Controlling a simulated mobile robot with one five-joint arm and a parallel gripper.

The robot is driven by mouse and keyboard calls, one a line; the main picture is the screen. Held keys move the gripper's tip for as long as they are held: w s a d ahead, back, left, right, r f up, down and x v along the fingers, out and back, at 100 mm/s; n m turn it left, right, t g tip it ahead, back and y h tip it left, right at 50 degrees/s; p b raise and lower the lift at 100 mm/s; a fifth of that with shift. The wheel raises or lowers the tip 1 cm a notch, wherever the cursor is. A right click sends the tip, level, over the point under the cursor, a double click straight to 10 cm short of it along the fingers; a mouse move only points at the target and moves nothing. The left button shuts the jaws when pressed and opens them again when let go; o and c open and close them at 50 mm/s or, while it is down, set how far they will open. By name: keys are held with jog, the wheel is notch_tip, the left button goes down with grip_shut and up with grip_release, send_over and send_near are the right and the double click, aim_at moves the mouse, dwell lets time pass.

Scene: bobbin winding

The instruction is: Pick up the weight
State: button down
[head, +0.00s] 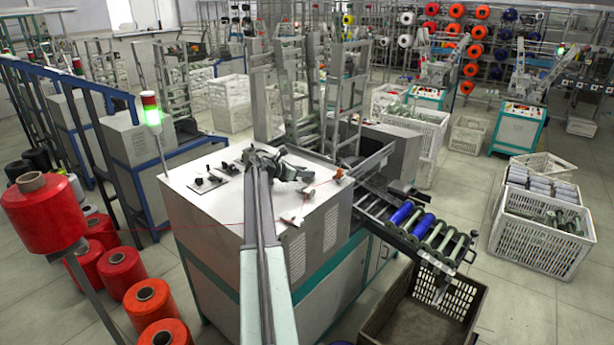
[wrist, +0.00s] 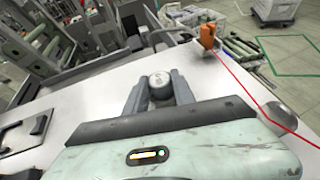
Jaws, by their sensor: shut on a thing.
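The weight (wrist: 160,82), a small round grey metal piece, sits between the two dark fingers of my gripper (wrist: 160,92) in the wrist view. My gripper is shut on it, one finger on each side. It is over the pale top of the machine cabinet (wrist: 245,85). In the head view my gripper (head: 292,168) is above the cabinet top (head: 225,205), and I cannot make out the weight there. Whether the weight's base touches the top is hidden by my gripper.
A red thread (wrist: 238,85) runs from an orange guide (wrist: 208,37) past a rounded metal piece (wrist: 281,113), to the right of my gripper. Metal frames (head: 285,95) stand behind. A bobbin rack (head: 420,228) and dark crate (head: 400,318) are at the cabinet's right.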

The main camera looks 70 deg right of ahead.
jog(key=shift+r+p, duration=0.5)
notch_tip(320, 180, up, 3)
jog(key=p, duration=0.3)
jog(key=shift+r, duration=0.1)
jog(key=a, duration=0.5)
jog(key=s+a, duration=0.1)
jog(key=a, duration=0.4)
jog(key=a+p, duration=0.1)
jog(key=a, duration=0.4)
jog(key=shift+s+a+r, duration=0.15)
jog(key=shift+s+r, duration=0.25)
jog(key=shift+a, duration=0.3)
jog(key=shift+r, duration=0.15)
